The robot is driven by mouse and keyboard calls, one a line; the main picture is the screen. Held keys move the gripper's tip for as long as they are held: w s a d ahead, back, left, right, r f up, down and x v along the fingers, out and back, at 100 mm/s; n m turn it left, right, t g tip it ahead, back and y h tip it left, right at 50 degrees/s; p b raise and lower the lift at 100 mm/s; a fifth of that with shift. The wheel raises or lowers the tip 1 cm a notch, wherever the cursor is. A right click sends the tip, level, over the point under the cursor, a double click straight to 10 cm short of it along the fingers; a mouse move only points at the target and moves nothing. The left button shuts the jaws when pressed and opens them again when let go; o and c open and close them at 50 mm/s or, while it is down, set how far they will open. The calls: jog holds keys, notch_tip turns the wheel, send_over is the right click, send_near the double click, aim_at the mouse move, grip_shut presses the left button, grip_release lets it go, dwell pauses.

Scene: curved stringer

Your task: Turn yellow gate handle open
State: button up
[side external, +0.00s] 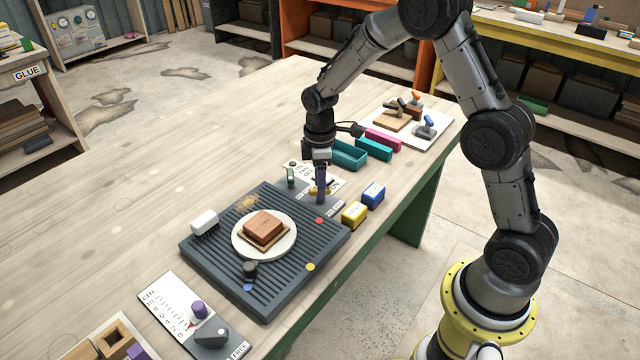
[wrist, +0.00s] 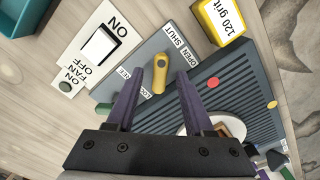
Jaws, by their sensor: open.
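The yellow gate handle (wrist: 160,74) sits on a grey plate (wrist: 178,42) and shows between my two fingers in the wrist view. It is a short rounded bar, lying nearly upright in that picture, beside the OPEN and SHUT labels. My gripper (wrist: 160,78) is open, with one purple finger on each side of the handle and a gap on both sides. In the side external view my gripper (side external: 320,200) points down over the plate at the far edge of the ribbed bed, and its fingers mostly hide the handle. I cannot tell the exact height of the fingertips.
A white ON/OFF fan switch (wrist: 100,45) lies left of the handle. A yellow 120 grit block (side external: 355,214) and a blue block (side external: 373,194) stand close by. The ribbed grey bed (side external: 205,255) carries a white disc (side external: 243,251) with a wooden block. Teal bins (side external: 349,155) stand behind.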

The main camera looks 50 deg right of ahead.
jog(key=shift+f, duration=0.2)
grip_shut()
